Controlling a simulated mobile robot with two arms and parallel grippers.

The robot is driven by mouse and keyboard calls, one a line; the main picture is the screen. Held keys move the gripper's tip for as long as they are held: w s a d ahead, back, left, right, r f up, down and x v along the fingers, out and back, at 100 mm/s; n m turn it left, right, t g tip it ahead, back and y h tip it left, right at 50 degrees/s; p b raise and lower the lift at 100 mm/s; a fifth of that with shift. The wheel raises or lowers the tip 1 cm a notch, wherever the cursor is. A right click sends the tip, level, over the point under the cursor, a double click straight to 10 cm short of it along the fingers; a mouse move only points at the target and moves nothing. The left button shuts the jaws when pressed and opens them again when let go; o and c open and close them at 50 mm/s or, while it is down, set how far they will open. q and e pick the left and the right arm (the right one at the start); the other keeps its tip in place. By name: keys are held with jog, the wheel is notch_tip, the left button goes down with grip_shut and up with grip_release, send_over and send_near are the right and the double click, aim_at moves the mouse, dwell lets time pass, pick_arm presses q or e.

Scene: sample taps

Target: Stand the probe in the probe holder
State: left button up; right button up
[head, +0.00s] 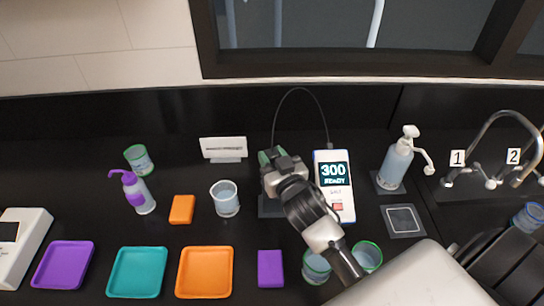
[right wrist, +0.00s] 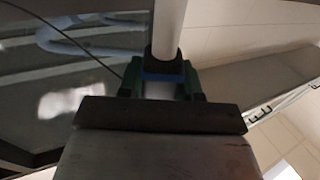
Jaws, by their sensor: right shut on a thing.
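My right gripper (head: 268,158) is over the back middle of the dark counter. In the right wrist view its green fingers (right wrist: 162,84) are shut on the probe (right wrist: 170,30), a pale rod with a black collar and a blue band. In the head view the gripper hides the probe. A thin cable loops from there to the meter (head: 345,205), which reads "300 READY". A dark block (head: 268,208), which looks like the probe holder, shows partly below the gripper. I cannot tell whether the probe is in it. My left gripper is out of view.
A clear beaker (head: 226,204) and an orange block (head: 182,210) stand left of the gripper. Green-rimmed cups (head: 317,268) (head: 367,257) and a purple block (head: 270,268) are nearer. Purple, teal and orange trays (head: 205,272) line the front left. A pump bottle (head: 397,163) and taps (head: 492,183) are right.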

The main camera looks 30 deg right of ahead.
jog(key=shift+f+b, duration=2.2)
jog(key=shift+f, duration=0.9)
jog(key=shift+s, duration=0.1)
jog(key=o, duration=1.6)
jog(key=shift+f, duration=0.1)
jog(key=shift+s+r+p, duration=0.25)
jog(key=shift+s+p, duration=0.25)
jog(key=shift+s, duration=0.35)
jog(key=shift+s+a+r+p, duration=0.15)
jog(key=shift+s+p, duration=0.1)
jog(key=shift+s, duration=0.45)
jog(key=shift+s+r+p, duration=0.1)
jog(key=shift+s+p, duration=0.1)
jog(key=shift+s, duration=0.5)
jog(key=shift+s+a+r+p, duration=0.15)
jog(key=shift+s+p, duration=0.1)
jog(key=shift+s, duration=0.45)
jog(key=shift+d, duration=0.1)
